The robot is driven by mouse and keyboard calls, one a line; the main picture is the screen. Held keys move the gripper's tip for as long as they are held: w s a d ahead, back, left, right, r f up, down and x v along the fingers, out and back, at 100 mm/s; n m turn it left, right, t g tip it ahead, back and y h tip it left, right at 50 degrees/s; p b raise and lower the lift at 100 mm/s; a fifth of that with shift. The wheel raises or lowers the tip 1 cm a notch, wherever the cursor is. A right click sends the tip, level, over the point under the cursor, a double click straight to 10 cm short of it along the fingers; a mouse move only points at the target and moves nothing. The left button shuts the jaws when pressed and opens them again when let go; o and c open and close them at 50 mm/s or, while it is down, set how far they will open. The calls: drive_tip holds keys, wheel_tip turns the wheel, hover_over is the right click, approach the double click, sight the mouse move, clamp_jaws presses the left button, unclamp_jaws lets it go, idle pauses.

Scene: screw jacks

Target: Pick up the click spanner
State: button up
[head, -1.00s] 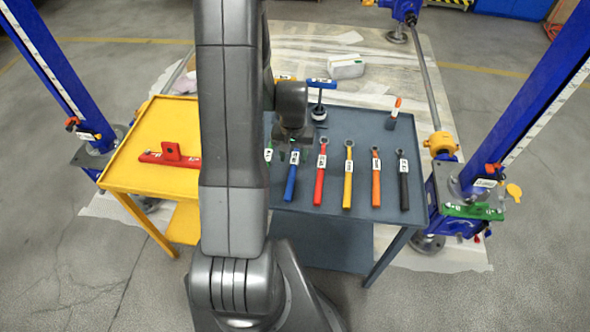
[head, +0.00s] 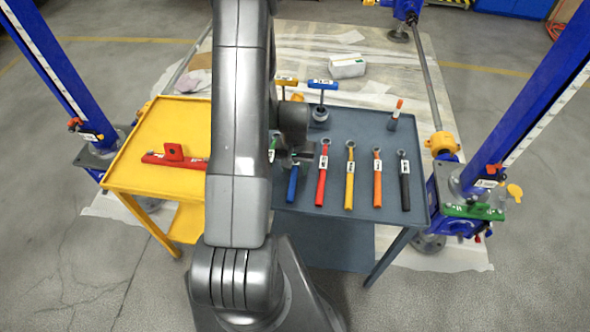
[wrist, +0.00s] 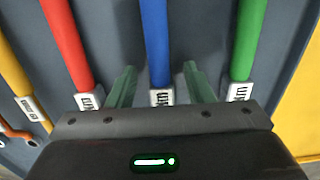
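Several spanners with coloured handles lie in a row on the blue-grey table: blue (head: 292,185), red (head: 321,185), yellow (head: 349,185), orange (head: 377,185), black (head: 404,185) and a mostly hidden green one. Their labels are too small to read, so I cannot tell which is the click spanner. My gripper (head: 297,160) is over the blue spanner. In the wrist view its fingers (wrist: 160,84) are open, one on each side of the blue handle (wrist: 154,45), with visible gaps. The green (wrist: 248,40) and red (wrist: 66,40) handles lie outside the fingers.
A yellow table (head: 135,175) on the left holds a red tool (head: 175,157). Behind the spanners stand a blue T-handled tool (head: 322,85) and an orange-tipped marker (head: 396,108). Blue screw-jack columns rise at both sides. My arm hides the area between the tables.

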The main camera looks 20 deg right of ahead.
clamp_jaws()
drive_tip(key=shift+r, duration=0.2)
